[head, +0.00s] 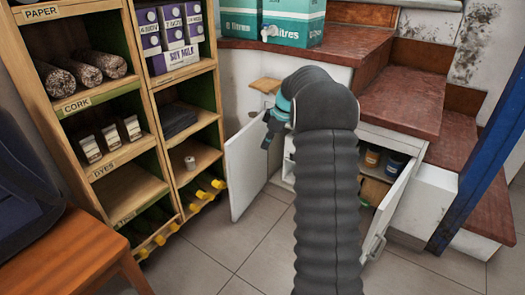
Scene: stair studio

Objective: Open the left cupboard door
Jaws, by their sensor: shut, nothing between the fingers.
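The left cupboard door (246,166) is a white panel that stands swung out from the low white cupboard under the red-brown steps. My gripper (267,143) is at the upper right edge of this door, small and partly behind my arm. It is shut with nothing held. I cannot tell whether it touches the door. The right cupboard door (396,205) also stands open, towards the lower right. My arm covers much of the cupboard opening between the doors.
Jars (372,157) stand inside the cupboard. A wooden shelf unit (151,90) with bottles low down stands left of the left door. A blue post (482,135) is at the right. Tiled floor (215,245) is clear in front. A wooden table (65,255) is at the lower left.

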